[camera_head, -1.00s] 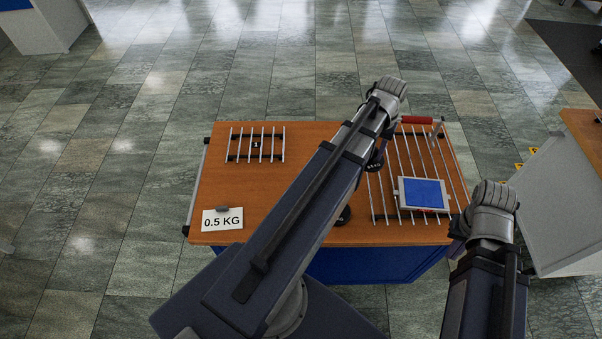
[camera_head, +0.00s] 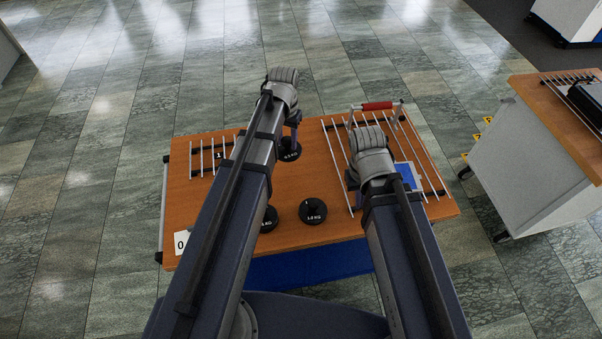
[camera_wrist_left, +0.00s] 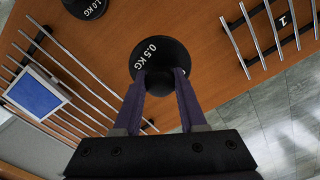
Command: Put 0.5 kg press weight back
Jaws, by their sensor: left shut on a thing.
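My left gripper (camera_head: 294,127) is shut on the black round 0.5 kg press weight (camera_head: 290,154), which is over the wooden table top (camera_head: 325,250), between the two racks. The left wrist view shows both fingers (camera_wrist_left: 160,88) on the middle of the weight (camera_wrist_left: 150,50), with its "0.5 KG" lettering facing up. I cannot tell how high it is held. A small barred rack (camera_head: 200,160) with a "1" tag is at the table's left. A white label card (camera_head: 181,243) at the front left is partly hidden by my left arm. My right gripper (camera_head: 354,194) is mostly hidden behind its arm.
Two other black weights stand at the front middle, one (camera_head: 313,211) clear and one (camera_head: 268,219) partly behind my left arm. A larger barred rack (camera_head: 335,150) with a red handle (camera_head: 377,106) and blue-faced plate (camera_head: 407,176) fills the right. Another bench (camera_head: 530,150) stands right.

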